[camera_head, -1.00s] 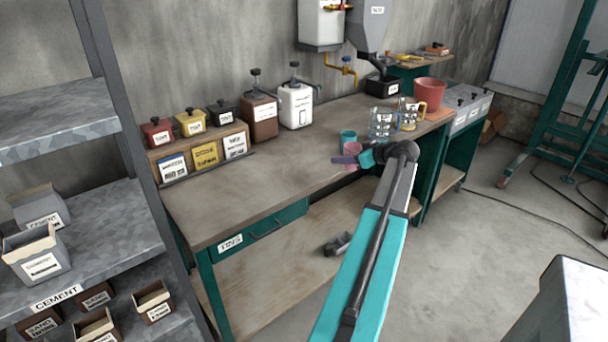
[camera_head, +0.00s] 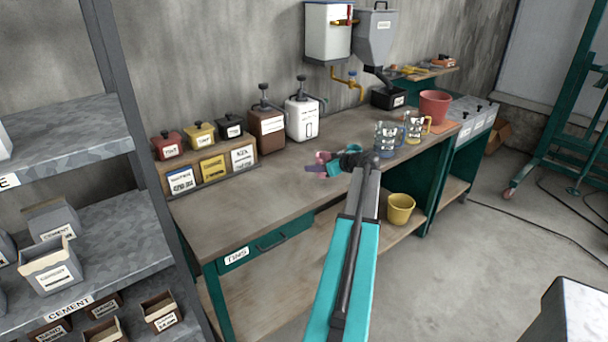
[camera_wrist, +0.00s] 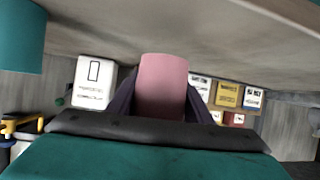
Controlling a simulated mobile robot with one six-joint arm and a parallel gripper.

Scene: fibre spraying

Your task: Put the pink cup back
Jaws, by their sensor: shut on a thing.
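The pink cup (camera_wrist: 162,85) is between the dark fingers of my gripper (camera_wrist: 160,105) in the wrist view. In the head view my gripper (camera_head: 322,166) is shut on the pink cup (camera_head: 321,158), over the middle of the workbench (camera_head: 250,205). My fingers and wrist cover much of the cup there. I cannot tell whether its base touches the benchtop. A teal thing, perhaps a teal cup (camera_wrist: 22,35), shows at the upper left of the wrist view.
Glass jugs (camera_head: 388,138) and a red pot (camera_head: 434,105) stand right of my gripper. White (camera_head: 302,118) and brown (camera_head: 267,130) canisters and small labelled boxes line the back. A yellow bucket (camera_head: 400,208) sits below. The bench's front left is clear.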

